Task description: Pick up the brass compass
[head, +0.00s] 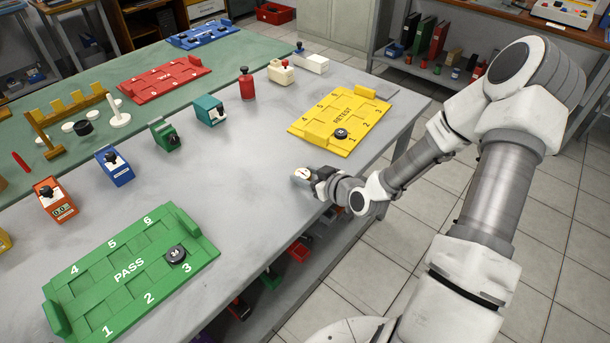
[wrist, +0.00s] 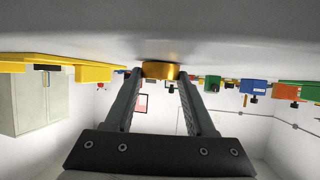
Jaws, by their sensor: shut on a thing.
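The brass compass (head: 301,174) is at the grey table's near right edge, with a pale dial facing up in the head view. My gripper (head: 316,181) reaches in from the right, low over the tabletop, and is shut on the compass. In the wrist view, the compass's golden side (wrist: 160,70) sits between my two fingertips, close to the table surface. I cannot tell whether it touches the table. My fingers partly hide the compass in the head view.
A yellow RETEST tray (head: 318,137) lies behind my gripper, holding a black disc (head: 341,133). A green PASS tray (head: 100,283) with another disc (head: 176,254) lies at front left. Several coloured devices stand in a row, including a blue one (head: 117,170). The table's middle is clear.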

